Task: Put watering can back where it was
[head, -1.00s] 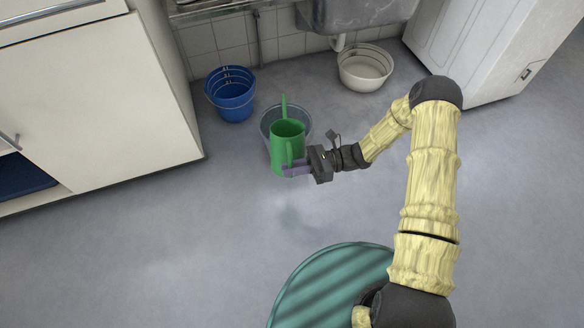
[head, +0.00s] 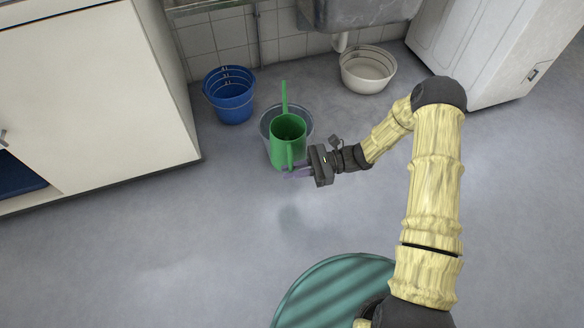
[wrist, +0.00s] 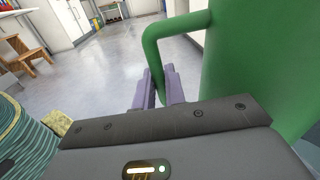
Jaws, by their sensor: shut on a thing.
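The green watering can (head: 287,134) is upright in the head view, its long spout pointing toward the back wall. My gripper (head: 290,174) is at its near right side, shut on its handle. In the wrist view the purple fingers (wrist: 160,92) close around the lower part of the green handle (wrist: 158,52), and the can's body (wrist: 255,60) fills the right side. A shadow on the floor nearer to me suggests that the can is held above the floor. In the head view it overlaps a grey translucent bucket (head: 307,117), partly hidden behind it.
A blue bucket (head: 231,103) stands left of the can, by the white cabinet (head: 85,90). A cream basin (head: 367,75) sits under the sink (head: 360,10). A white appliance (head: 490,45) is at the right. The floor (head: 170,235) in front is clear.

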